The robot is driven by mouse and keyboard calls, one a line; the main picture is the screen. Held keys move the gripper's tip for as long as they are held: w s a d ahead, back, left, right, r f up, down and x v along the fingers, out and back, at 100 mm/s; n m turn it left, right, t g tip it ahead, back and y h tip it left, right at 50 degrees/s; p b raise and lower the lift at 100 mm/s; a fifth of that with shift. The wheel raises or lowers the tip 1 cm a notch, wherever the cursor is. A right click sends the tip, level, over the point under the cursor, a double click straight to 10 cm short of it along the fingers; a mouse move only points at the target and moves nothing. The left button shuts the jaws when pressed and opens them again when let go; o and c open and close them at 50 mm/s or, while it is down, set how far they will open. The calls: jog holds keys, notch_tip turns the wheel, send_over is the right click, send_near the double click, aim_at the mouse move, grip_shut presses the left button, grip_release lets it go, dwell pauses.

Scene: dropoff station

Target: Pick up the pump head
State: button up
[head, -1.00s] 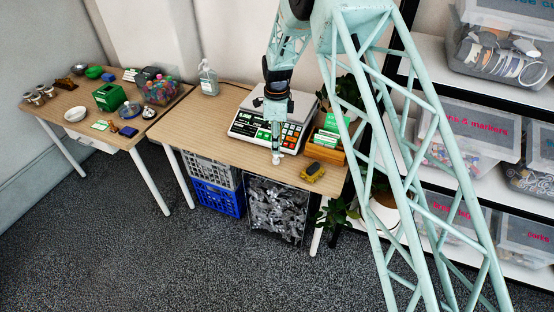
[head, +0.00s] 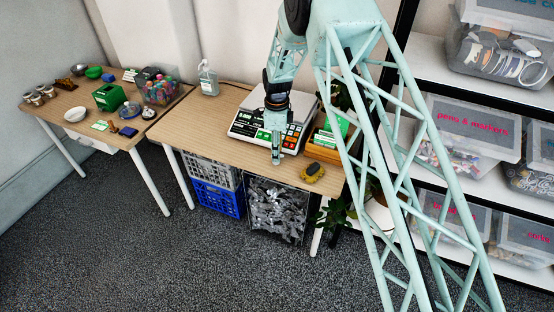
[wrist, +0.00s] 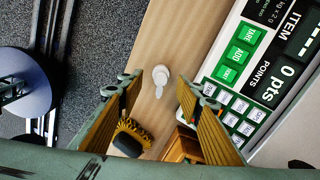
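The pump head (wrist: 160,76) is a small white piece with a round top and a short spout, on the wooden table (wrist: 152,45). In the wrist view it shows in the gap between the fingertips, a little beyond them, and neither finger visibly touches it. My gripper (wrist: 157,90) is open and empty, one finger on each side of that gap. In the head view my gripper (head: 276,158) points down over the table's front edge area, in front of the scale, and hides the pump head.
The weighing scale (head: 243,128) with green buttons stands close behind my gripper. A yellow brush-like object (head: 314,171) lies to the right, near a wooden box (head: 322,152) with green cards. A clear bottle (head: 208,80) stands at the back left.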

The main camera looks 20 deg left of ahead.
jog(key=shift+f, duration=2)
jog(key=c, duration=0.7)
